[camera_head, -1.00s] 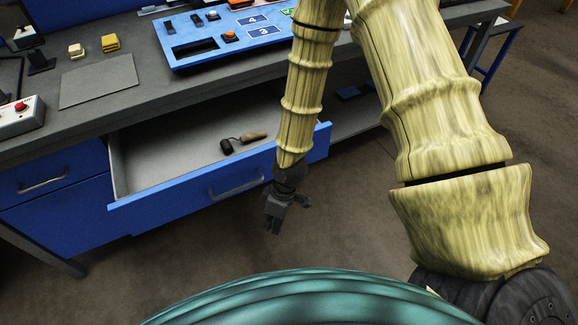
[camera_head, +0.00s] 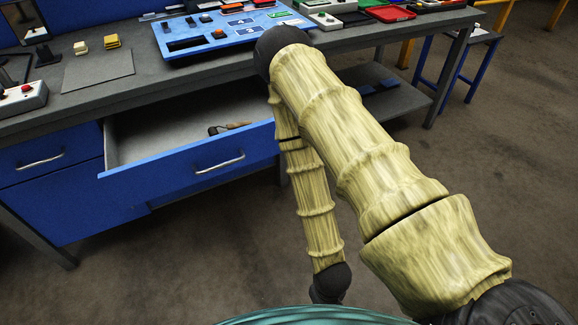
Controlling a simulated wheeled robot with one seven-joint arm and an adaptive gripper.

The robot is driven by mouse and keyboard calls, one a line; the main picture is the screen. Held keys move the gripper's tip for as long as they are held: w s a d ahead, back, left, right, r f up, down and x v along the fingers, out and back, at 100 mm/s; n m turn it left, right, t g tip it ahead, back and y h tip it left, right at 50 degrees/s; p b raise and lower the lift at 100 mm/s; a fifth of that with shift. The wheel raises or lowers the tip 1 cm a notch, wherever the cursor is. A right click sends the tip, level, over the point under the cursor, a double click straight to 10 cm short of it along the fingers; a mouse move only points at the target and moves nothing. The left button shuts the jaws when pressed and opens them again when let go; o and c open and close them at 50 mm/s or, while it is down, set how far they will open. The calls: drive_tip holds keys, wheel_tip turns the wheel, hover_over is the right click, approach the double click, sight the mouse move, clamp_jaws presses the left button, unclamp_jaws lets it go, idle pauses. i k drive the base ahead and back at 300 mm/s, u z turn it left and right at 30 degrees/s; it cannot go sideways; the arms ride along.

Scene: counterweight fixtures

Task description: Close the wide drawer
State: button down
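The wide drawer (camera_head: 165,165) has a blue front with a metal handle (camera_head: 220,163) and is pulled well out of the workbench. Inside its grey tray, near the right side, lies a dark tool with a brown wooden handle (camera_head: 235,126). My yellowish arm reaches over the drawer's right end and hides part of it. The lower arm link points down and toward me, in front and to the right of the drawer. Its dark end is at the bottom of the picture; my gripper's fingers are not visible.
A smaller drawer (camera_head: 42,165) at the left is shut. The grey benchtop (camera_head: 140,90) holds a blue panel (camera_head: 215,38), a control box with a red button (camera_head: 20,97) and small yellow blocks (camera_head: 112,41). Open floor (camera_head: 150,260) lies in front of the drawer.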

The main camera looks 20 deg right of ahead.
sight(154, 150)
drive_tip(key=k, duration=0.65)
drive_tip(key=u, duration=0.65)
drive_tip(key=i, duration=1)
drive_tip(key=z, duration=0.65)
